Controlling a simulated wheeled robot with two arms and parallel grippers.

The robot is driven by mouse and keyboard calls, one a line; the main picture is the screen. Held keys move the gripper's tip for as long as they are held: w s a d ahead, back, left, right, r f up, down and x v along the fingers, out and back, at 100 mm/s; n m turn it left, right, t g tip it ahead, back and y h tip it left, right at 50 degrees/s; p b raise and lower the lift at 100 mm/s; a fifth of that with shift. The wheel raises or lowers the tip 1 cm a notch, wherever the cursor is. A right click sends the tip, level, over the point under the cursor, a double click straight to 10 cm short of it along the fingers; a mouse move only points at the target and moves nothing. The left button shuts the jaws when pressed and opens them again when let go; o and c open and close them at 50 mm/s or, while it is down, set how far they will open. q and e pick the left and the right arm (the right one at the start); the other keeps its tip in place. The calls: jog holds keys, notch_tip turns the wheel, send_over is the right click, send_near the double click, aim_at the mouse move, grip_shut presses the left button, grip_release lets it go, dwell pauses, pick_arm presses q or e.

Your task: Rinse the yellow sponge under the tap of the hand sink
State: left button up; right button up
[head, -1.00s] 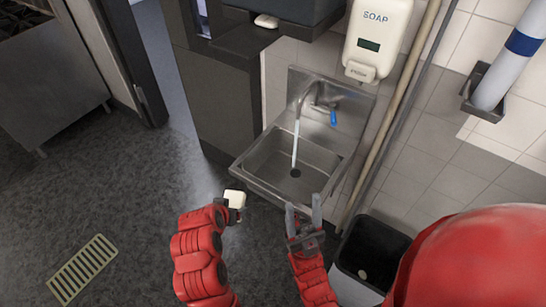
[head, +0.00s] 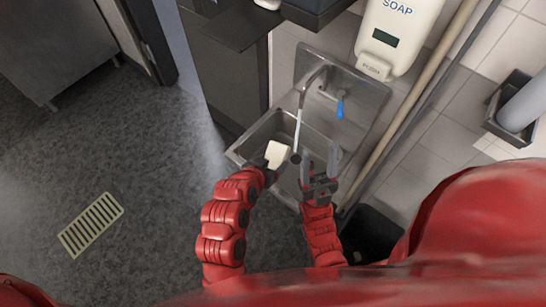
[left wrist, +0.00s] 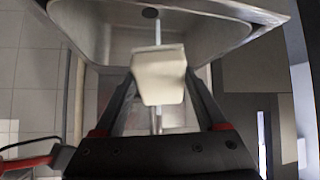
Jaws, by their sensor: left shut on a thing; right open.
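The pale cream-yellow sponge (head: 278,153) is in my left gripper (head: 271,160), over the hand sink (head: 251,142). In the left wrist view the sponge (left wrist: 159,77) sits between the shut fingers (left wrist: 158,88). The tap (head: 313,79) is running, and its thin stream (head: 298,127) falls near the drain. In the head view the sponge is just left of the stream. In the left wrist view it covers part of the stream; I cannot tell whether they touch. My right gripper (head: 320,165) is open and empty by the sink's right front side.
A blue tap lever (head: 340,106) is right of the spout. A soap dispenser (head: 395,35) hangs on the wall above right. A pole (head: 408,112) leans beside the sink. A dark bin (head: 372,234) stands at lower right. The floor at left is clear around a drain grate (head: 91,225).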

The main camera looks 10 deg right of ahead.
aim_at(280, 153)
pick_arm(q)
jog(key=shift+w+d, duration=0.25)
jog(key=shift+w, duration=0.05)
jog(key=w+d, duration=0.2)
jog(key=w+d+f, duration=0.1)
jog(key=w, duration=0.1)
jog(key=shift+d+f+b, duration=0.15)
jog(key=shift+d+b, duration=0.2)
jog(key=shift+d, duration=0.05)
jog(key=w+d+f+b, duration=0.1)
jog(key=w+d+b, duration=0.1)
jog(key=w+d, duration=0.2)
jog(key=shift+w+d, duration=0.25)
jog(key=shift+w, duration=0.25)
jog(key=shift+f, duration=0.1)
jog(key=shift+s+a+p, duration=0.45)
jog(key=shift+s+a, duration=2.3)
jog(key=shift+s, duration=0.2)
